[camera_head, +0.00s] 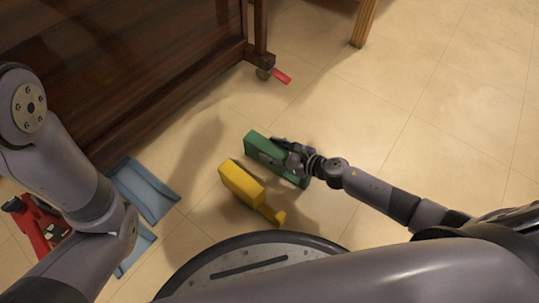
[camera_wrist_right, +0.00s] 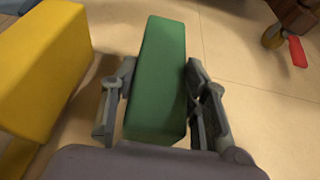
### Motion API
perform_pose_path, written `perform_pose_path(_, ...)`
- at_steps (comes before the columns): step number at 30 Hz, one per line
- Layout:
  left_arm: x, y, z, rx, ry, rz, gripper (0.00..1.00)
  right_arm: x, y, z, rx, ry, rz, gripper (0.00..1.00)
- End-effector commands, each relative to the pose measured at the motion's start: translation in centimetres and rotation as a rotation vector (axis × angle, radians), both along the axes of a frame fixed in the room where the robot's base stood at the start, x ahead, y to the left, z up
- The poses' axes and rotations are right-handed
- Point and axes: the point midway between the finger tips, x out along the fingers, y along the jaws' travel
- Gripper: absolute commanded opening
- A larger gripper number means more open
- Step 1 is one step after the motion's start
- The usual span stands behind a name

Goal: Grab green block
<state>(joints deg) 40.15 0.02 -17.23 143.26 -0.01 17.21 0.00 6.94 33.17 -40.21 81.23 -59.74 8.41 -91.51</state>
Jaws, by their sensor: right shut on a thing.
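The green block (camera_head: 259,147) is on or just above the tiled floor in the middle of the head view; I cannot tell whether it touches the floor. In the right wrist view the green block (camera_wrist_right: 157,75) lies between the two fingers of my right gripper (camera_wrist_right: 158,105), one finger on each side. My right gripper (camera_head: 291,159) is shut on the green block in the head view and hides part of it. My left arm comes in at the left, but its gripper is not visible.
A yellow block (camera_head: 240,184) lies close to the green block and also fills the left of the right wrist view (camera_wrist_right: 38,65). A blue object (camera_head: 146,190) and a red object (camera_head: 37,228) lie at the left. A dark wooden piano (camera_head: 140,65) stands behind. Floor at the right is clear.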

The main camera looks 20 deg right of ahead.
Motion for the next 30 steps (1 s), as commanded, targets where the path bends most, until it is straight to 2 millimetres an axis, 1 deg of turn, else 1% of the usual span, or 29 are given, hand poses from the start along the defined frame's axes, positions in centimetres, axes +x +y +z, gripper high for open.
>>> perform_pose_path(1, 0.0, 0.0, 0.0, 0.000, 0.000, 0.000, 0.00, 0.0, 0.0, 0.0, 0.000, 0.000, 0.000, 0.26)
perform_pose_path(2, 0.0, 0.0, 0.0, 0.000, 0.000, 0.000, 0.00, 0.0, 0.0, 0.0, 0.000, 0.000, 0.000, 0.24)
perform_pose_path(13, 0.0, 0.0, 0.0, 0.000, 0.001, 0.001, 0.00, 0.0, 0.0, 0.0, 0.000, 0.000, 0.000, 0.00)
perform_pose_path(23, 0.0, 0.0, 0.2, 0.000, 0.001, 0.001, 0.00, 0.1, 0.0, 0.3, 0.001, -0.002, 0.000, 0.00)
perform_pose_path(26, 0.1, 0.0, 0.6, 0.000, 0.001, 0.001, 0.00, 0.1, 0.0, 0.8, 0.001, -0.002, 0.000, 0.00)
perform_pose_path(30, 0.1, 0.0, 1.7, 0.000, 0.001, 0.001, 0.00, 0.1, 0.0, 2.1, 0.001, -0.003, 0.002, 0.00)
